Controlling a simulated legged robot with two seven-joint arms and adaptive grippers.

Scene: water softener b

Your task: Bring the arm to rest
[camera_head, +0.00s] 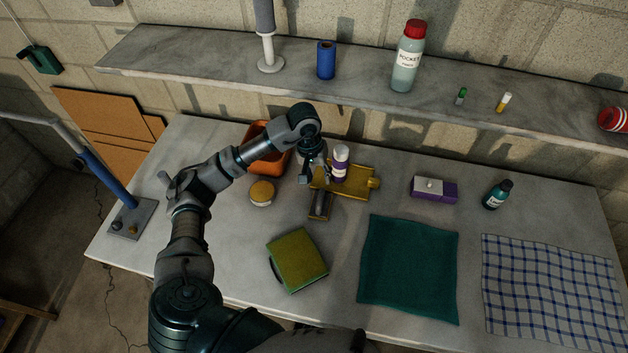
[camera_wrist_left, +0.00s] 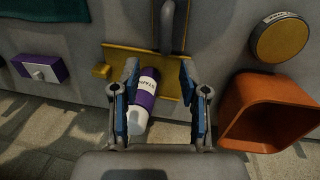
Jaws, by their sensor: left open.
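My left arm reaches over the table from the left in the head view. Its left gripper (camera_head: 314,172) is beside a white and purple bottle (camera_head: 341,163), at the left part of a yellow tray (camera_head: 358,192). In the left wrist view the gripper (camera_wrist_left: 158,85) has its blue-padded fingers spread apart. The bottle (camera_wrist_left: 144,104) shows between them, close to the left finger, and stands on the yellow tray (camera_wrist_left: 117,56). I cannot tell whether finger and bottle touch. My right gripper is not in view.
An orange bin (camera_head: 268,160) and a round yellow-topped tin (camera_head: 262,192) are near the arm. A green-topped block (camera_head: 297,259), teal cloth (camera_head: 408,268), checked cloth (camera_head: 548,290), purple box (camera_head: 434,190) and dark bottle (camera_head: 497,194) lie around. A shelf (camera_head: 190,62) runs behind.

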